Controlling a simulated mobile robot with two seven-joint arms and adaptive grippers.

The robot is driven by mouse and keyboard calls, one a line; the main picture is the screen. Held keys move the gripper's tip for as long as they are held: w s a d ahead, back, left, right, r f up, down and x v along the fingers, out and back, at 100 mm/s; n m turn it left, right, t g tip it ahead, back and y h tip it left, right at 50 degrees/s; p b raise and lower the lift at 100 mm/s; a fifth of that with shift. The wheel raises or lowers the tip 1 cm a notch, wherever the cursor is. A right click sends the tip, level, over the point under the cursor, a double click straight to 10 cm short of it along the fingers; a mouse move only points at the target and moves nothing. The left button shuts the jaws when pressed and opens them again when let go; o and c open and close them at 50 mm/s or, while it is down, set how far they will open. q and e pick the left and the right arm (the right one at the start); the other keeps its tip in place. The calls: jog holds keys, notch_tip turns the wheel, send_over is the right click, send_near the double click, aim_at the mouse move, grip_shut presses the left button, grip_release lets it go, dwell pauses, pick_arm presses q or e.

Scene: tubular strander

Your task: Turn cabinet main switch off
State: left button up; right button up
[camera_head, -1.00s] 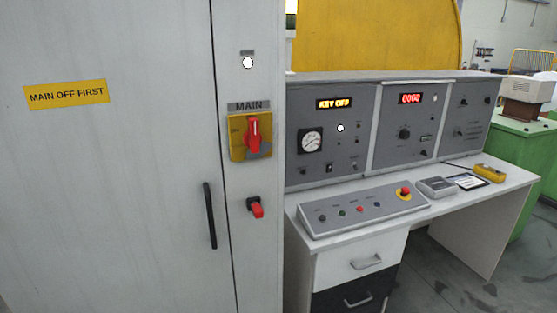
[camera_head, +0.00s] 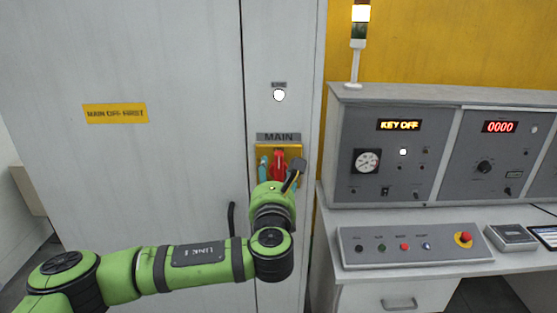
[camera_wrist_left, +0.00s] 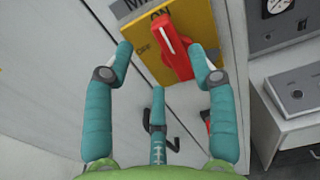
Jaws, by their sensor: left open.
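The main switch is a red handle (camera_head: 279,160) on a yellow plate (camera_head: 293,151) under the MAIN label on the grey cabinet. In the head view the handle stands upright. In the left wrist view the red handle (camera_wrist_left: 172,44) has its top end near the ON mark on the yellow plate (camera_wrist_left: 200,24). My left gripper (camera_head: 280,170) is in front of the switch, and its teal fingers (camera_wrist_left: 161,52) are spread open on either side of the handle. A gap shows on both sides. The gripper partly hides the plate's lower part. My right gripper is not in view.
A black door handle (camera_head: 231,219) is below left of the switch. A white lamp (camera_head: 279,95) is above it. A MAIN OFF FIRST sign (camera_head: 115,113) is on the door. The control desk (camera_head: 415,247) stands close on the right. In the wrist view another red knob (camera_wrist_left: 206,121) is partly hidden.

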aim_at(276, 166)
pick_arm(q)
jog(key=w, duration=0.2)
jog(key=w+d+p, duration=0.1)
jog(key=w, duration=0.1)
jog(key=shift+p, duration=0.3)
jog(key=shift+w, duration=0.1)
jog(key=shift+a, duration=0.2)
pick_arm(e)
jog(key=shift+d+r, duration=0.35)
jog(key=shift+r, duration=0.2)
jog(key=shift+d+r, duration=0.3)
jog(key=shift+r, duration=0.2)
